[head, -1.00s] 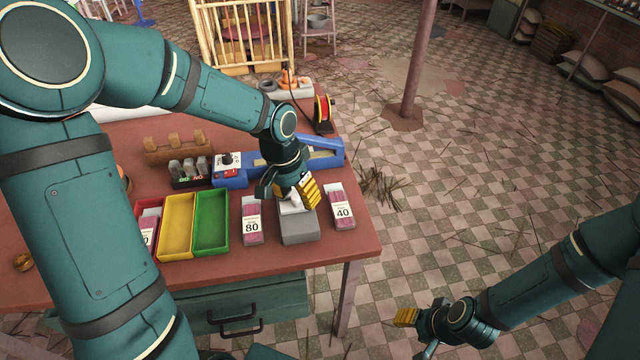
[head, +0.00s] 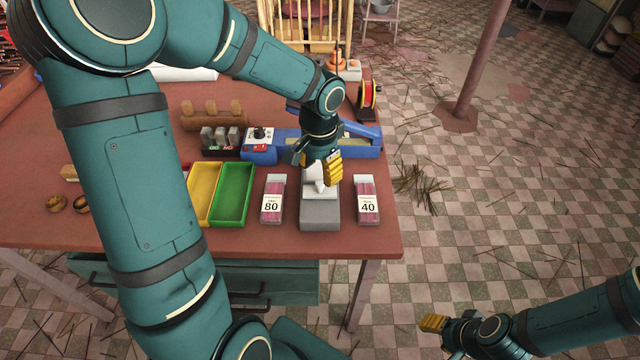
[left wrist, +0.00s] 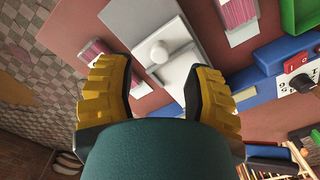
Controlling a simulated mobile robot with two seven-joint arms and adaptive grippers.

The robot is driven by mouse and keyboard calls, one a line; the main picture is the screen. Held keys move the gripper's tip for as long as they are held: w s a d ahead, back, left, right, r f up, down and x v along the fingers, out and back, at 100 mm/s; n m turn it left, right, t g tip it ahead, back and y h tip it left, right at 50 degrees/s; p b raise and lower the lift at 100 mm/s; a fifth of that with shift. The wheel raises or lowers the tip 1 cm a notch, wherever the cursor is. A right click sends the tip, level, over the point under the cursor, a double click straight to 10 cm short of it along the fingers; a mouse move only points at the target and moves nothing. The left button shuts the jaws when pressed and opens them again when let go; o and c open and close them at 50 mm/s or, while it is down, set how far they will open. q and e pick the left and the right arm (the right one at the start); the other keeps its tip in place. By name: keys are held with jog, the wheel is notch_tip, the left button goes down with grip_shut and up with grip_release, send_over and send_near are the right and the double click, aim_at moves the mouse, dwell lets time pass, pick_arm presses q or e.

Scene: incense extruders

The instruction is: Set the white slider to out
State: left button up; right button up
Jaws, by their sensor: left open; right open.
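The white slider (head: 317,182) sits on top of a grey box (head: 320,214) near the front right of the table. In the left wrist view, its round white knob (left wrist: 160,52) rises from a white plate between my fingertips, and part of the plate is hidden by my wrist. My left gripper (head: 322,172) is above the grey box, open, with its yellow fingers around the back of the slider; I cannot tell whether they touch it. My right gripper (head: 440,326) is open, low at the right and away from the table.
Labelled packs marked 80 (head: 272,200) and 40 (head: 368,202) stand left and right of the grey box. Green (head: 233,192) and yellow (head: 203,190) trays are further left. A blue machine (head: 362,146) lies behind. The table's front edge is close.

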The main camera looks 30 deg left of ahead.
aim_at(320, 182)
pick_arm(q)
jog(key=shift+f+b, duration=0.45)
jog(key=shift+f, duration=1.85)
